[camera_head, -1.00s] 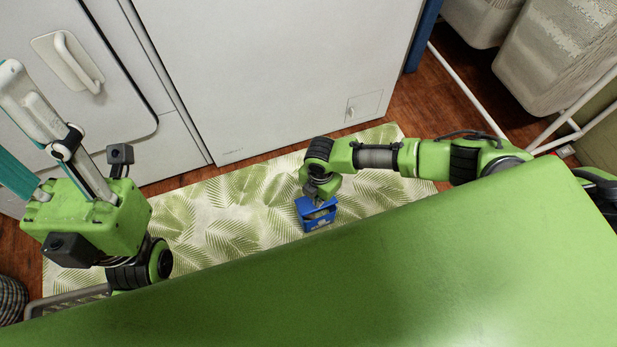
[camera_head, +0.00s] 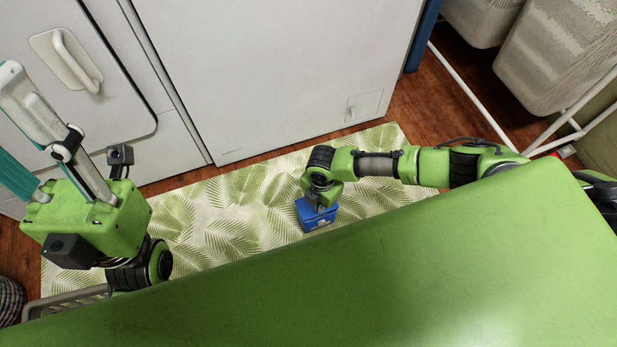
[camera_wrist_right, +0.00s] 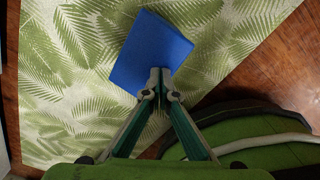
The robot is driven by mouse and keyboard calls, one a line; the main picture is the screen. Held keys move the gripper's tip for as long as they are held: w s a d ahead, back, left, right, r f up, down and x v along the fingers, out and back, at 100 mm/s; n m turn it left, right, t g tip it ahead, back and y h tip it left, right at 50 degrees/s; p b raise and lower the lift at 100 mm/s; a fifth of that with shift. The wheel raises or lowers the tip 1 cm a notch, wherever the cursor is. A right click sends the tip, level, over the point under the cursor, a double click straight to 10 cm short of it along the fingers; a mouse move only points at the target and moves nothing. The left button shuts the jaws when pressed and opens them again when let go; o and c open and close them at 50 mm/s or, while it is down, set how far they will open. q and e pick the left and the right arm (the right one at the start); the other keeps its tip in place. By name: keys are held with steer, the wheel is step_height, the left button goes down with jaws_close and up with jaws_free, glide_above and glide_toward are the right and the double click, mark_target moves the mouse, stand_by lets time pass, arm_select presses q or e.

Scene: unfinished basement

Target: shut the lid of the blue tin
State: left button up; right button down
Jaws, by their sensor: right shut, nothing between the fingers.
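The blue tin (camera_head: 318,217) stands on the leaf-patterned mat, beneath my right gripper. In the head view its lid lies down over the top, with no opening showing. The right wrist view shows the lid (camera_wrist_right: 150,48) as a plain flat blue face. My right gripper (camera_wrist_right: 160,72) is shut and empty, its tips together at the lid's near edge; whether they touch it I cannot tell. In the head view the right gripper (camera_head: 319,204) points down at the tin. My left gripper (camera_head: 22,88) is raised at the far left, away from the tin; its finger gap is unclear.
The leaf-patterned mat (camera_head: 235,205) is clear around the tin. A white cabinet front (camera_head: 270,80) stands behind it. A white metal frame (camera_head: 470,90) and pale baskets (camera_head: 555,60) are at the right. A grey basket rim (camera_head: 65,300) shows at lower left.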

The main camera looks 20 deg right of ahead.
steer(key=shift+f+b, duration=0.3)
steer(key=shift+f, duration=0.25)
stand_by(0.5)
stand_by(0.4)
